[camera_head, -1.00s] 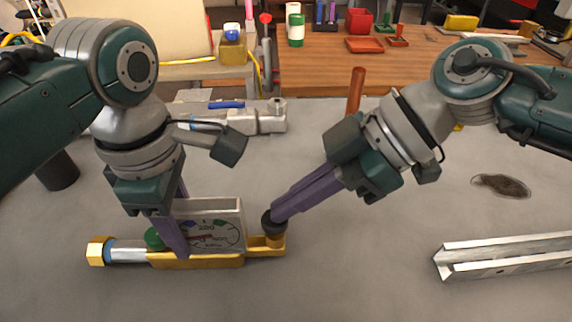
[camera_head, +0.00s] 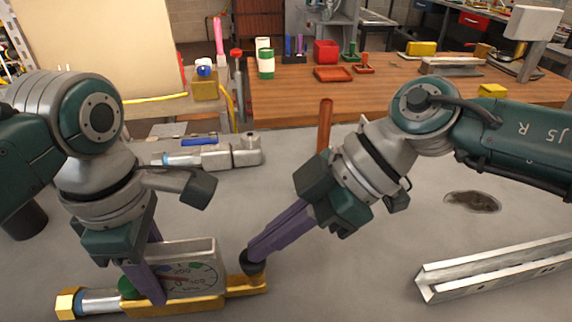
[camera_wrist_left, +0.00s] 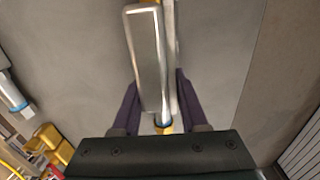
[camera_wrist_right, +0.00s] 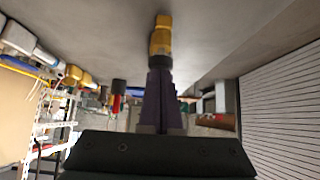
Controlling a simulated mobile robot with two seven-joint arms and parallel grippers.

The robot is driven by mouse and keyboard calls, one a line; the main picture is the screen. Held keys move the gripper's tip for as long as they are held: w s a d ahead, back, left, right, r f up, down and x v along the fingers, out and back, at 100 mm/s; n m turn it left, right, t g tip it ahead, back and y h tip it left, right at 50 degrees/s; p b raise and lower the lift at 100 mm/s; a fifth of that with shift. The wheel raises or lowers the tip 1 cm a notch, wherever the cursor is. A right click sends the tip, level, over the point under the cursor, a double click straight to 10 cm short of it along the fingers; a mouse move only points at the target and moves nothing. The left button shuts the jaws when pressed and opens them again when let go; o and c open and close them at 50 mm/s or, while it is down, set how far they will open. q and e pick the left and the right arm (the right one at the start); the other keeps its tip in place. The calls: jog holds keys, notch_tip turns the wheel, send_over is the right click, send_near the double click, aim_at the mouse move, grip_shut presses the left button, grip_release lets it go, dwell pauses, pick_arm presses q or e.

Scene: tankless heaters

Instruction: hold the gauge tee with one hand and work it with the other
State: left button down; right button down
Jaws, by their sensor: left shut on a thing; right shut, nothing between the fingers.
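The gauge tee (camera_head: 205,303) lies at the lower left of the head view. It has a brass body, a silver gauge box with a dial (camera_head: 191,276), a green knob and a brass hex end at the left. My left gripper (camera_head: 152,280) is shut on the gauge tee, its purple fingers around the gauge box; the left wrist view shows the box (camera_wrist_left: 150,60) between the fingers. A black knob (camera_head: 250,264) sits on the tee's right end. My right gripper (camera_head: 254,256) is shut and empty, its fingertips at the knob; I cannot tell whether they touch it.
A silver pipe fitting (camera_head: 222,155) lies on the grey surface behind the tee. A metal channel (camera_head: 490,272) lies at the right, with a dark stain (camera_head: 472,202) behind it. A brown handle (camera_head: 325,125) stands upright near the wooden table (camera_head: 290,100). The front middle is clear.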

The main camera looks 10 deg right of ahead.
jog(key=a+r+v, duration=0.1)
jog(key=v, duration=1)
jog(key=shift+d+r, duration=0.15)
jog(key=shift+r, duration=0.2)
dwell(1.6)
notch_tip(320, 180, up, 2)
jog(key=shift+s+r, duration=0.1)
